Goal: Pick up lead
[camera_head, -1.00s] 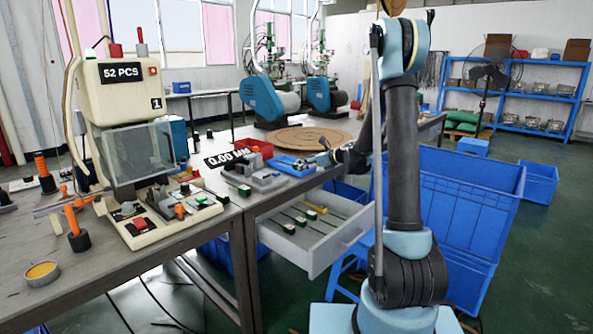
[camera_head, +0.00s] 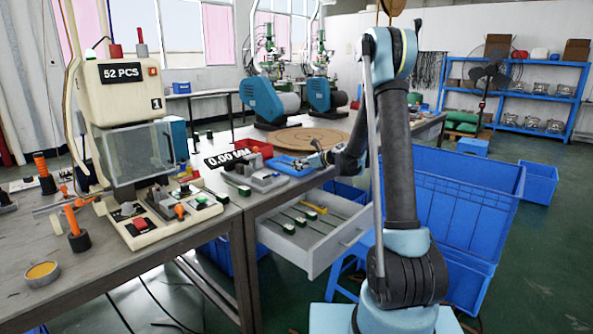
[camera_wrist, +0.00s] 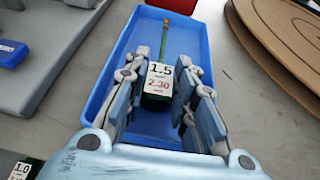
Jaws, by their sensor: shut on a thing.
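The lead (camera_wrist: 158,85) is a dark green block with a white label reading 1.5 and 2.30, and a thin green rod with a brass-coloured tip. In the wrist view it lies lengthwise between the fingers of my gripper (camera_wrist: 169,72), which is shut on the block. It is over or in the blue tray (camera_wrist: 108,98); I cannot tell whether it touches the tray floor. In the head view my gripper (camera_head: 320,158) is at the blue tray (camera_head: 293,166) on the table, and the lead in it is too small to make out.
A grey fixture (camera_head: 264,181) stands left of the tray, with a red bin (camera_head: 255,148) behind. A round brown board (camera_head: 305,139) lies beyond the tray. Below, an open drawer (camera_head: 322,262) holds several similar leads. A large blue crate (camera_head: 460,205) stands right.

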